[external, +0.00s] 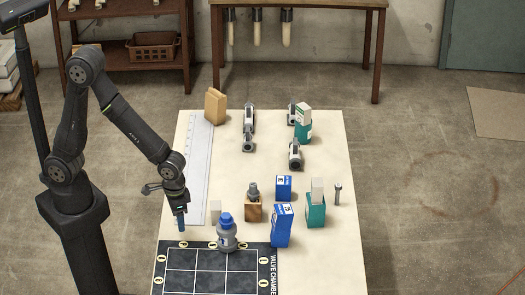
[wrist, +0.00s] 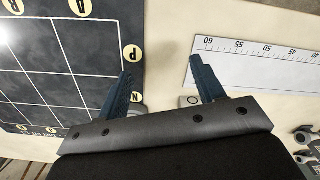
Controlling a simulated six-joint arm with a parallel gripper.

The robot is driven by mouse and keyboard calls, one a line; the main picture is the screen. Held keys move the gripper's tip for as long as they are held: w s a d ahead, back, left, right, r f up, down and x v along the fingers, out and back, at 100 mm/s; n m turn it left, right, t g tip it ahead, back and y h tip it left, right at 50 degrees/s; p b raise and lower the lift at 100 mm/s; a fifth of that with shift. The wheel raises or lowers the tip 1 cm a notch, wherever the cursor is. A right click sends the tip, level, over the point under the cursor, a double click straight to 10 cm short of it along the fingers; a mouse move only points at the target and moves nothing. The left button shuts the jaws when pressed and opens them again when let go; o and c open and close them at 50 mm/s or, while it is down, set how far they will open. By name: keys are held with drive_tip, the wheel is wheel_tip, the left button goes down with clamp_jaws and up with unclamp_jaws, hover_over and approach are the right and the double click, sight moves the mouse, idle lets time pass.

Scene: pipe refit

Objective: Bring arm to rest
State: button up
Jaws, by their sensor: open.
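My gripper (external: 181,222) hangs at the left edge of the worktable, between the black grid mat and the ruler strip. In the wrist view my gripper (wrist: 162,75) has its two blue-grey fingers spread apart with only bare tabletop between them. It holds nothing. The height of the fingertips above the table is hard to tell.
A white ruler strip (external: 197,165) runs along the left side. Blue boxes (external: 282,225), teal blocks (external: 316,213), grey fittings (external: 295,157) and a tan block (external: 215,105) stand around the table.

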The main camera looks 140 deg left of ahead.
drive_tip(key=shift+a+f, duration=1)
drive_tip(key=shift+a, duration=0.05)
